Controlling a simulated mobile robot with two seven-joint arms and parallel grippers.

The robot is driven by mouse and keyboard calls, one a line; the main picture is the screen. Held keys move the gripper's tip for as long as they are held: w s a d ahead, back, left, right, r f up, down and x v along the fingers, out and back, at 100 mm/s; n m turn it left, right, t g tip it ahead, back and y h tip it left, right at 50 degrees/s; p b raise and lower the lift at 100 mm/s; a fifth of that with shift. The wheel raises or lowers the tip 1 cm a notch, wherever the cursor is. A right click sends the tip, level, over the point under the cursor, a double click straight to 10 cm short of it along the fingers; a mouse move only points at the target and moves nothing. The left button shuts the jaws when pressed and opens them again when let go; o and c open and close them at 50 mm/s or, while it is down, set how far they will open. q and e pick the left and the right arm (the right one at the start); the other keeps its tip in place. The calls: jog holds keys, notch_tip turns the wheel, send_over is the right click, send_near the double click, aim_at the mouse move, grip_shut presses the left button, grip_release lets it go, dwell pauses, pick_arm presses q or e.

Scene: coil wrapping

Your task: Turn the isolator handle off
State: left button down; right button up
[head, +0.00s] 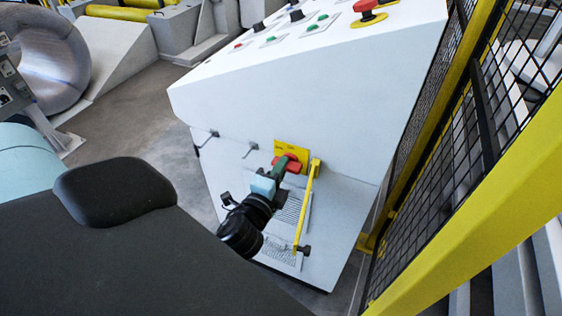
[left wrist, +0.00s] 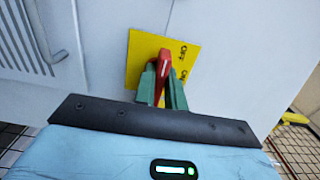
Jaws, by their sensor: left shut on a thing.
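The isolator handle (head: 293,165) is red and sits on a yellow plate (head: 281,148) on the front of a white control cabinet (head: 320,110). In the left wrist view the red handle (left wrist: 163,65) stands between the green fingers of my left gripper (left wrist: 161,84), on the yellow plate (left wrist: 187,52) with its ON and OFF lettering. My left gripper (head: 281,167) is shut on the handle. Its fingers hide part of the handle, and I cannot tell its exact setting. My right gripper is not in view.
A yellow bar (head: 307,205) hangs just right of the handle. Red and green buttons and a red emergency stop (head: 366,8) are on the cabinet top. A yellow-framed mesh fence (head: 445,150) stands close on the right. Grey floor (head: 140,110) is open on the left.

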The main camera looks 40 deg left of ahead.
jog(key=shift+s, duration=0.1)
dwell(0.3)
pick_arm(q)
jog(key=c, duration=1.5)
grip_release()
jog(key=shift+o, duration=0.2)
